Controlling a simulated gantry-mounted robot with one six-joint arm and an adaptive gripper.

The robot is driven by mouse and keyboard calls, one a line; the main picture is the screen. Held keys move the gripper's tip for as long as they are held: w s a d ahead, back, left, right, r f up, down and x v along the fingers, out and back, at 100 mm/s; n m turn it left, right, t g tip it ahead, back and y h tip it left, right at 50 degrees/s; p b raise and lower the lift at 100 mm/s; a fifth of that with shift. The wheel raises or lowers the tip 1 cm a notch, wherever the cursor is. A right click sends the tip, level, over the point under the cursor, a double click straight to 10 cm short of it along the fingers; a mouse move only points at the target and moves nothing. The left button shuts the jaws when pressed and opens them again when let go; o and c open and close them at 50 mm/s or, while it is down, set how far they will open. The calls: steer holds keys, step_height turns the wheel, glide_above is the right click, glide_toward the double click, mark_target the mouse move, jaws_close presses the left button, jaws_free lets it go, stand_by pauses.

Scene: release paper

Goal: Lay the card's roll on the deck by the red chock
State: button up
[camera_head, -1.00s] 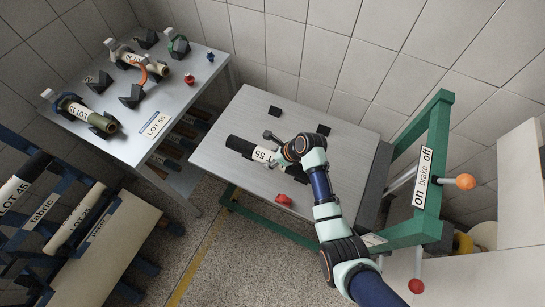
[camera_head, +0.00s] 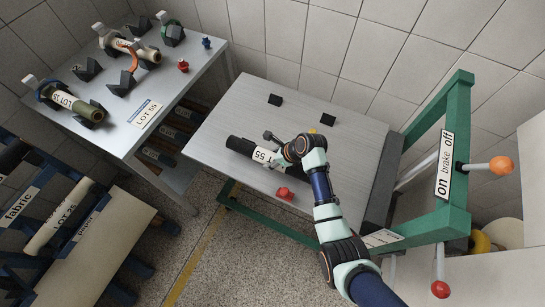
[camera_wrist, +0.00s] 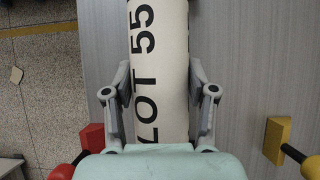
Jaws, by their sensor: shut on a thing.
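The roll (camera_head: 243,146), dark with a white band reading LOT 55, is in my gripper over the grey deck (camera_head: 345,150). The wrist view shows its pale LOT 55 band (camera_wrist: 158,70) between the two fingers. My gripper (camera_wrist: 160,95) is shut on it; in the head view my gripper (camera_head: 274,146) partly hides the roll's right end. The red chock (camera_head: 285,193) sits near the deck's front edge, apart from the roll; it also shows left of the roll in the wrist view (camera_wrist: 92,138). I cannot tell whether the roll touches the deck. The card (camera_head: 146,114) reading LOT 55 lies on the left table.
A yellow chock (camera_wrist: 277,138) is right of the roll in the wrist view. Two black blocks (camera_head: 275,100) lie farther back on the deck. The left table (camera_head: 205,75) holds other rolls and stands. A green frame with brake levers (camera_head: 455,150) rises at right.

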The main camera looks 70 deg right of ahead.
steer(key=shift+f, duration=0.75)
steer(key=shift+f, duration=0.3)
steer(key=o, duration=1.5)
steer(key=v, duration=1.2)
steer(key=shift+r, duration=0.1)
